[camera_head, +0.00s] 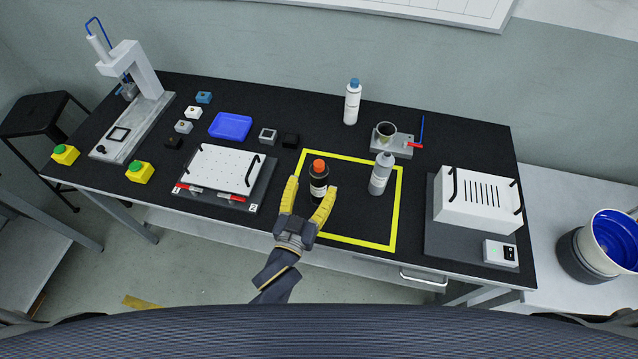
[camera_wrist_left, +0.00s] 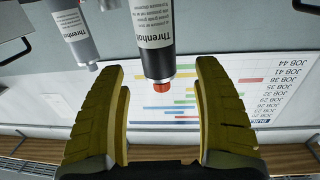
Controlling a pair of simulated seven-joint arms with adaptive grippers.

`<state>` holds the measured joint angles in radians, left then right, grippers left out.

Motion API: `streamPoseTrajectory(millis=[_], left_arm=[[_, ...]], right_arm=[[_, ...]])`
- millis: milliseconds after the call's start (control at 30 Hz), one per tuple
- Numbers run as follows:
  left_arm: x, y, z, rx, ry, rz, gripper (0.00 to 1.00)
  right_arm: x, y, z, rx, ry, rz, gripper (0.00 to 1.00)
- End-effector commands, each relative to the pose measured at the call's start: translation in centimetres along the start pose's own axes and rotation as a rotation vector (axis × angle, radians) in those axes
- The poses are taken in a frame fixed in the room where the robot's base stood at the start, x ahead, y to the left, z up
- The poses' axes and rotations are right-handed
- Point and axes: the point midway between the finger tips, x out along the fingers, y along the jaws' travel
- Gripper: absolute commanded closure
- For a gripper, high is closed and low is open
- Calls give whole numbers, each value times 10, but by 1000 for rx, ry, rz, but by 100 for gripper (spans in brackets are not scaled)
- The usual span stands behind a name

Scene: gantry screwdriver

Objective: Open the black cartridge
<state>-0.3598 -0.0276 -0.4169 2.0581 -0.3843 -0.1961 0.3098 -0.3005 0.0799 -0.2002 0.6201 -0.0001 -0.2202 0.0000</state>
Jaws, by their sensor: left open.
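The black cartridge appears to be the dark bottle-shaped container (camera_head: 319,186) with an orange cap (camera_head: 319,166) and a white label. It stands upright inside the yellow taped square, near its left side. In the left wrist view the dark container (camera_wrist_left: 154,30) appears upside down, with its cap on. My left gripper (camera_head: 311,192) has yellow fingers and is open. Its fingers are to either side of the container, with visible gaps in the wrist view, so it is not gripped. My right gripper is not in view.
A grey bottle (camera_head: 381,174) stands close by on the right, inside the yellow tape (camera_head: 399,215). A white plate fixture (camera_head: 222,169) lies to the left, and a white slotted box (camera_head: 478,199) to the right.

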Motion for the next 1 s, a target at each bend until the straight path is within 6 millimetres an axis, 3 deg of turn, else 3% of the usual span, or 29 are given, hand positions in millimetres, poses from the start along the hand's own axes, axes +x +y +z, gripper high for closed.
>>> streamPoseTrajectory(millis=[400,800,1000], left_arm=[[44,2,1,0,1,0,32],[52,1,1,0,0,0,32],[52,1,1,0,0,0,52]], right_arm=[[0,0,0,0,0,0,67],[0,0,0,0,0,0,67],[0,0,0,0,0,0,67]])
